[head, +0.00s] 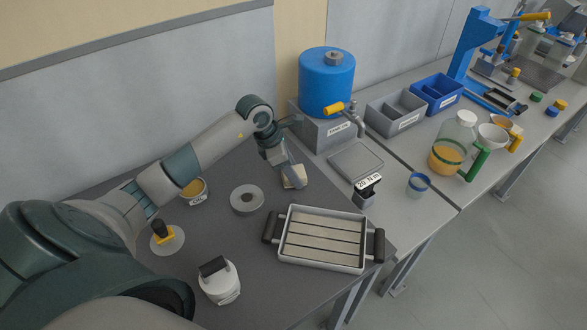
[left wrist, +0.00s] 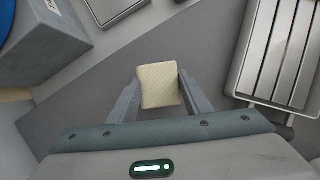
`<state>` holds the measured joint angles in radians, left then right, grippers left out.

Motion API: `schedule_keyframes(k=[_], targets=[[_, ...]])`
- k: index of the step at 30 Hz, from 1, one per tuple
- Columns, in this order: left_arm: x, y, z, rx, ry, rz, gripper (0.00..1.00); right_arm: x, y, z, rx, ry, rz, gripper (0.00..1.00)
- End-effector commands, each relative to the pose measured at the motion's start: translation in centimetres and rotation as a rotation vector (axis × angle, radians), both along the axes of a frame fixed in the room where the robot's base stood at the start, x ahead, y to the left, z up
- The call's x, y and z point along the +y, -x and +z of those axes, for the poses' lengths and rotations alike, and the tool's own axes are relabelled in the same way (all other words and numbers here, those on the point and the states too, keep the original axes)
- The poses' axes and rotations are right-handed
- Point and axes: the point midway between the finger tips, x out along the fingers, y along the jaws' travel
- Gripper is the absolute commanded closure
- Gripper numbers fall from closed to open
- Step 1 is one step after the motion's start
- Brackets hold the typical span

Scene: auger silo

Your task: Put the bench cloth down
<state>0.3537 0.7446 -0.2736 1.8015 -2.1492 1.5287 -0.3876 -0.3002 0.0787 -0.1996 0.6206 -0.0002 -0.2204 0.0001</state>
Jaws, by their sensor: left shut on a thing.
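The bench cloth (head: 295,177) is a small cream folded pad at my left gripper (head: 289,174), above or at the dark grey bench top (head: 250,265). In the left wrist view the cloth (left wrist: 159,84) sits between the two fingers of my left gripper (left wrist: 158,92), which are shut on it. Its weave shows as fine diagonal lines. I cannot tell whether its underside touches the bench. My right gripper is in neither view.
A slatted metal tray (head: 322,238) with black handles lies right of the cloth. A grey ring (head: 247,199) lies to its left. A blue tank (head: 326,82) on a grey base stands behind. A scale (head: 357,165) is at the right. Bare bench surrounds the cloth.

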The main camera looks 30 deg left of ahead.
Motion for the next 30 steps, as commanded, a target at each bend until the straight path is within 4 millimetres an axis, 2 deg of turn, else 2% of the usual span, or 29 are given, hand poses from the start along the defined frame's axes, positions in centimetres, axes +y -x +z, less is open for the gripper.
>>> schedule_keyframes(k=[11,12,14,23,28,30], targets=[[0.0,0.0,-0.4,-0.001,-0.001,0.001,0.80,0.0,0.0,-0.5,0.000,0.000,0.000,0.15],[0.0,0.0,-0.3,-0.001,-0.001,0.000,0.48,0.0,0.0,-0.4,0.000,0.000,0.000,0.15],[0.0,0.0,-0.3,-0.001,-0.001,0.000,0.37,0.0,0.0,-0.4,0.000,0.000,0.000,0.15],[0.0,0.0,-0.3,-0.001,-0.001,0.000,0.37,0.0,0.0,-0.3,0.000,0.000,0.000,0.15],[0.0,0.0,0.2,-0.001,0.000,0.000,0.37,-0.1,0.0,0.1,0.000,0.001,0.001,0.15],[0.3,0.1,0.6,-0.004,-0.002,0.001,0.37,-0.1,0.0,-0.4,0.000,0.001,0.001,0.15]])
